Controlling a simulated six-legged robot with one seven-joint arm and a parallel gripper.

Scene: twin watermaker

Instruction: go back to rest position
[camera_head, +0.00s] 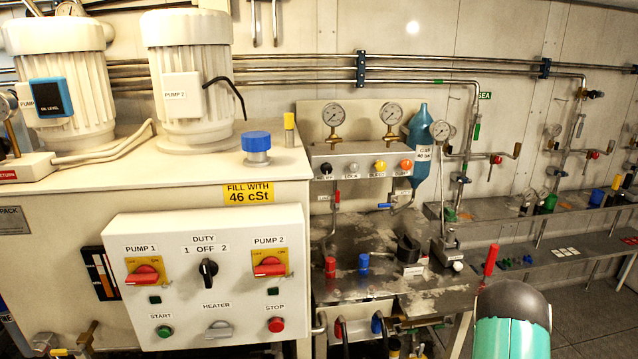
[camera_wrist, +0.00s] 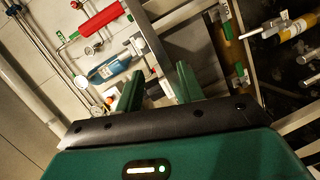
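My gripper (camera_wrist: 160,83) shows in the wrist view as two green fingers standing apart on a black mount, with nothing between them. A green housing with a lit green strip lies below it. Beyond the fingers the view is tilted and shows a blue bottle (camera_wrist: 110,68) and a red cylinder (camera_wrist: 101,20), with no contact visible. In the head view a teal and dark part of my arm rises at the lower right; the fingers do not show there.
A control box (camera_head: 207,285) with red pump switches fronts a tank with two white pump motors (camera_head: 190,75). A metal bench (camera_head: 385,287) stands right of it, under gauges and a blue bottle (camera_head: 419,150). Pipes (camera_head: 300,70) run along the wall. Bare floor (camera_head: 590,300) shows at far right.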

